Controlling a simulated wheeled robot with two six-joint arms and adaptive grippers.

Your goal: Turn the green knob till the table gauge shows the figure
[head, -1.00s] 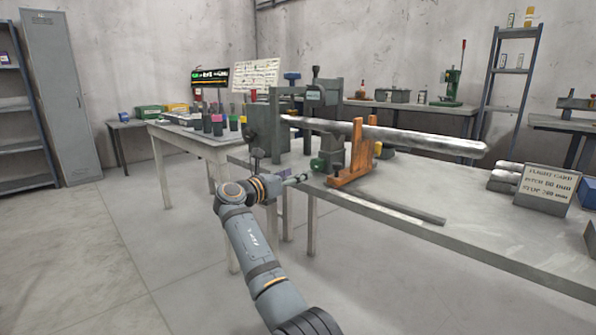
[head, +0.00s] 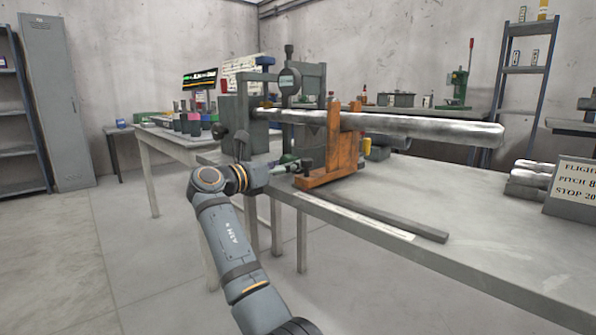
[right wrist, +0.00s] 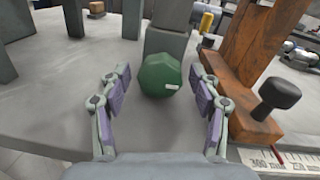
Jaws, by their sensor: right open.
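The green knob (right wrist: 160,75) is a faceted knob at the foot of a grey post in the right wrist view. My right gripper (right wrist: 161,88) is open, with one padded finger on each side of the knob and a gap on both sides. In the head view the right gripper (head: 298,163) is at the table's near edge, beside the orange bracket, and mostly covers the knob. A small round gauge (head: 288,84) with a display is on the grey machine above; I cannot read its figure. My left gripper is not in view.
A long metal bar (head: 405,127) lies over the orange bracket (head: 340,160). A black-knobbed lever (right wrist: 278,95) stands close right of the gripper. A scale strip (head: 350,217) runs along the table edge. A lettered card (head: 578,190), partly cut off, stands at right.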

